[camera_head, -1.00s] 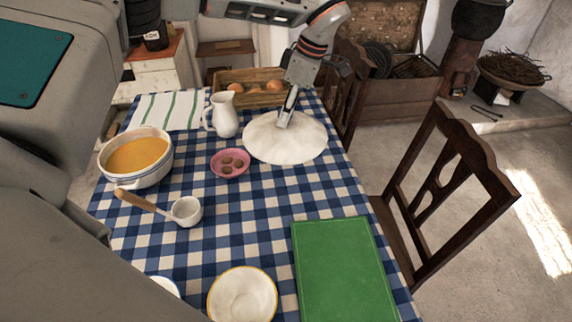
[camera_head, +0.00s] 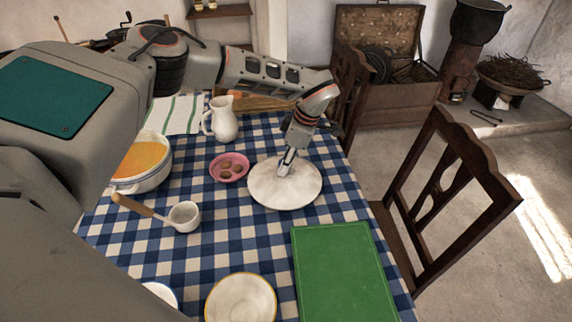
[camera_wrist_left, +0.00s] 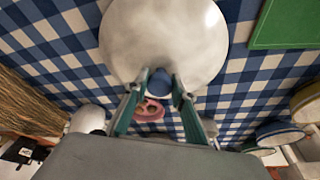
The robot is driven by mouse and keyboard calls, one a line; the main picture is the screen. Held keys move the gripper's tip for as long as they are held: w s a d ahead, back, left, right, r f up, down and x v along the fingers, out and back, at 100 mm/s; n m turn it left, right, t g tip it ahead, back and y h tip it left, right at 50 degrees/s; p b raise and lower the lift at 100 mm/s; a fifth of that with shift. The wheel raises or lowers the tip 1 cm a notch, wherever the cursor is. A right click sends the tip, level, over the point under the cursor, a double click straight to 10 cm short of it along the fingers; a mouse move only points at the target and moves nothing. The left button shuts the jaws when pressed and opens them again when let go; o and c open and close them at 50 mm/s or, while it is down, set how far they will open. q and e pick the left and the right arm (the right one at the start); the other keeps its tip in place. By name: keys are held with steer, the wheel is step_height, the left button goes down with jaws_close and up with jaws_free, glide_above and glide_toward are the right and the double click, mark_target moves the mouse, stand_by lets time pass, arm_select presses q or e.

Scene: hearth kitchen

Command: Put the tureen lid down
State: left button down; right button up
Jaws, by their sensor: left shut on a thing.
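The tureen lid (camera_head: 303,188) is a round white disc, right of the pink dish in the head view. My left gripper (camera_head: 287,164) comes down from above and is shut at its middle. In the left wrist view the lid (camera_wrist_left: 165,35) fills the top middle, and its blue knob (camera_wrist_left: 160,82) sits between the fingers of my left gripper (camera_wrist_left: 160,92). The lid looks level and low over the cloth; I cannot tell if it touches. The white tureen (camera_head: 148,181) with orange soup stands at the left, partly hidden by my body. My right gripper is not in view.
A pink dish (camera_head: 229,177) of small brown things and a white jug (camera_head: 222,120) stand close left of the lid. A ladle (camera_head: 184,216) lies left. Bare checked cloth (camera_head: 250,240) lies between.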

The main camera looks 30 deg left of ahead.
arm_select(q)
steer(key=shift+f, duration=0.25)
steer(key=shift+f, duration=0.15)
steer(key=c, duration=1.7)
jaws_free()
steer(key=v, duration=1.2)
steer(key=shift+d, duration=0.1)
